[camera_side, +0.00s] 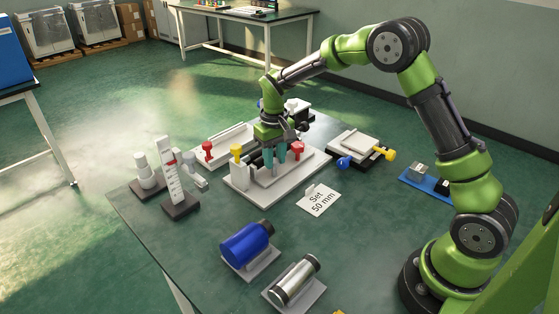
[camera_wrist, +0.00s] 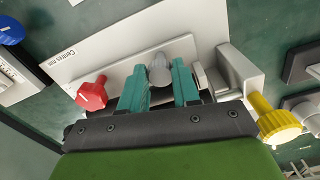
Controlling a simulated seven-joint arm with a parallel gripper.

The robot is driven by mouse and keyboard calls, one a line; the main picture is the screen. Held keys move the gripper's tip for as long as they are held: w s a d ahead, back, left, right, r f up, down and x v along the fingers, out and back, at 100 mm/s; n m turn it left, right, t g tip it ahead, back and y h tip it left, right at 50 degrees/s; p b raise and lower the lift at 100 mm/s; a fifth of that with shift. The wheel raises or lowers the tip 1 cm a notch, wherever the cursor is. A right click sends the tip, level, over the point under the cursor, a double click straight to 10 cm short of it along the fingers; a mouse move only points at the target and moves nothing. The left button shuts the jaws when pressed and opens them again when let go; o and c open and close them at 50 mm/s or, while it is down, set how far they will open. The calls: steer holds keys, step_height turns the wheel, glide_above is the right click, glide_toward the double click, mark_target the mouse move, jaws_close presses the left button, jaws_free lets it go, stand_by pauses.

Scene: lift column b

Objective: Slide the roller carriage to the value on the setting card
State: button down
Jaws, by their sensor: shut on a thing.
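The setting card (camera_side: 318,201) lies on the table in front of the pale fixture plate (camera_side: 245,187) and reads "Set 50 mm". My gripper (camera_side: 275,157) points down over this plate, its teal fingers between a yellow knob (camera_side: 236,151) and a red knob (camera_side: 296,148). In the wrist view my gripper (camera_wrist: 159,82) is shut on the grey round post of the roller carriage (camera_wrist: 158,69). The red knob (camera_wrist: 92,93) is left of the fingers and the yellow knob (camera_wrist: 277,118) right. The plate edge reads "Centres mm"; its scale and the carriage's lower part are hidden.
A blue cylinder (camera_side: 245,244) and a metal cylinder (camera_side: 295,281) rest on stands in front. An upright gauge with a red mark (camera_side: 172,172) stands left. Another fixture with blue and yellow knobs (camera_side: 357,148) is right. Open table lies at front left.

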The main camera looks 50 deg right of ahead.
steer(key=shift+s, duration=0.85)
steer(key=c, duration=0.8)
jaws_free()
step_height(320, 180, up, 17)
